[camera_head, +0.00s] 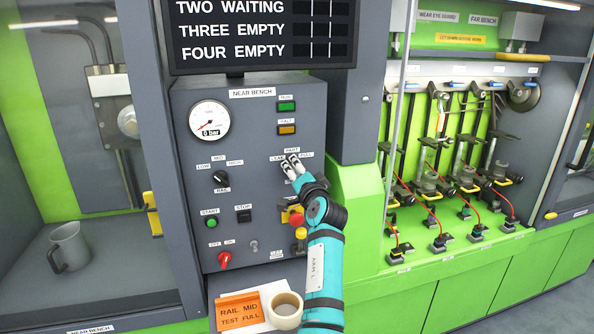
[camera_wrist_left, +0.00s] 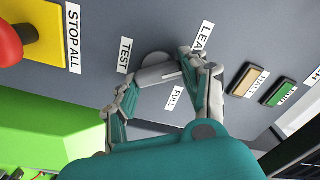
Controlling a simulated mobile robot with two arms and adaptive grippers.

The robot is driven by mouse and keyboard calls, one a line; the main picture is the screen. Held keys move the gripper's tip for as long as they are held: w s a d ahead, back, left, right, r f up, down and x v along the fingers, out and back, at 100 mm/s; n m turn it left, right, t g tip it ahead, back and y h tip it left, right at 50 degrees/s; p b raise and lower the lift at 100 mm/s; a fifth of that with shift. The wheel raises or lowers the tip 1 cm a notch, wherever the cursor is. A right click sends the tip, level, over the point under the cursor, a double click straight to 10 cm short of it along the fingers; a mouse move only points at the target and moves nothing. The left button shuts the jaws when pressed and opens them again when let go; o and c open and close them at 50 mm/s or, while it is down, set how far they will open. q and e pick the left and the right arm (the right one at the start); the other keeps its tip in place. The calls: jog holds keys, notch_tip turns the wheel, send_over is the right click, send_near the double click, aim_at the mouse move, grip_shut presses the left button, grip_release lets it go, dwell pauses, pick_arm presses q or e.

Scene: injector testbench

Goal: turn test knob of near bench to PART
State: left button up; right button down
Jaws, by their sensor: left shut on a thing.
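The near bench panel (camera_head: 240,180) is dark grey, with the test selector at its right side, marked LEAK, PART (camera_head: 292,149) and FULL (camera_head: 306,155). My left gripper (camera_head: 291,163) is at this selector, shut on the test knob. In the left wrist view my left gripper (camera_wrist_left: 166,72) closes against the panel between the TEST label (camera_wrist_left: 124,56), the FULL label (camera_wrist_left: 175,98) and the partly covered LEAK label (camera_wrist_left: 200,36). My right gripper is not in view.
The rail knob (camera_head: 220,178), pressure gauge (camera_head: 209,119), red off/on switch (camera_head: 224,259) and red stop button (camera_head: 296,219) share the panel. An orange card (camera_head: 240,311) reading RAIL MID, TEST FULL and a roll (camera_head: 285,309) lie below. A grey mug (camera_head: 70,246) stands left.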

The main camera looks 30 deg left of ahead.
pick_arm(q)
jog(key=shift+f+m+p, duration=0.15)
jog(key=shift+m+p, duration=1.95)
jog(key=shift+m, duration=1.2)
jog(key=o, duration=1.2)
jog(key=shift+c, duration=0.2)
jog(key=shift+d, duration=0.1)
jog(key=v, duration=0.7)
jog(key=shift+d, duration=0.15)
